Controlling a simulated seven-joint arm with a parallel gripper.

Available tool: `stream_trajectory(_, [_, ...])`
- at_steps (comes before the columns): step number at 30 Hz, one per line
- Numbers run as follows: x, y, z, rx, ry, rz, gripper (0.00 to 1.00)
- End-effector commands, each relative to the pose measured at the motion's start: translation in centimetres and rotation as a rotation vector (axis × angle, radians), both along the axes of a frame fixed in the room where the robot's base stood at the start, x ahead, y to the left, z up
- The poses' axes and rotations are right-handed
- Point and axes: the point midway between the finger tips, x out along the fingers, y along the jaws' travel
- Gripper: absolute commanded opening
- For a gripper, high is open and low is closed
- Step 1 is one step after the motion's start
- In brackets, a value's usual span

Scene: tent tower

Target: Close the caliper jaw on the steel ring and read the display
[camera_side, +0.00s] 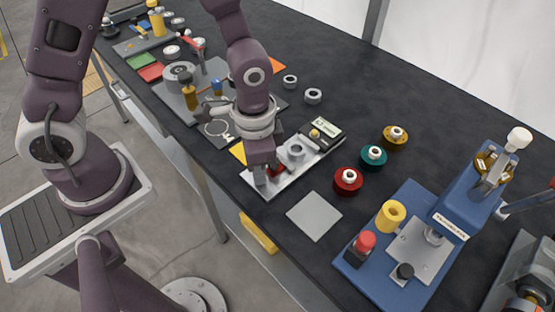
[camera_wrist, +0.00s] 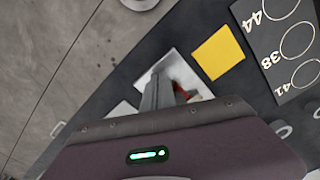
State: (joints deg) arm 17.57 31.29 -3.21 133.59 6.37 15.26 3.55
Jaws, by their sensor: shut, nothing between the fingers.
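The caliper is a long silver plate (camera_side: 262,185) on the dark bench, with a small display (camera_side: 326,128) at its far right end. The display's digits are too small to read. The steel ring (camera_side: 296,150) sits on the plate near its middle. A red jaw part (camera_side: 278,170) is just left of the ring, partly hidden by my gripper. My gripper (camera_side: 261,180) points down at the plate's near left end, beside the red part, shut and empty. In the wrist view, its fingers (camera_wrist: 158,92) stand over the silver plate (camera_wrist: 172,66), with the red part (camera_wrist: 180,92) beside them; the ring is hidden there.
Red (camera_side: 348,181), teal (camera_side: 373,157) and gold (camera_side: 395,137) round pieces stand right of the caliper. A grey square (camera_side: 314,216) lies in front, and a blue press (camera_side: 410,240) stands at the right. A yellow square (camera_wrist: 218,52) and a numbered board (camera_wrist: 284,45) lie close by.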

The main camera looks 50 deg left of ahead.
Motion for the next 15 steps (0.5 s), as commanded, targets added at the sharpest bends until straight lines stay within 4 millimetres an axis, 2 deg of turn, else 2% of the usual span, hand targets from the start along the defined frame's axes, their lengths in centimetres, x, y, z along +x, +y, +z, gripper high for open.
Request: stream_trajectory(15, [0.39, -0.01, 0.00, 0.000, 0.000, 0.000, 0.00])
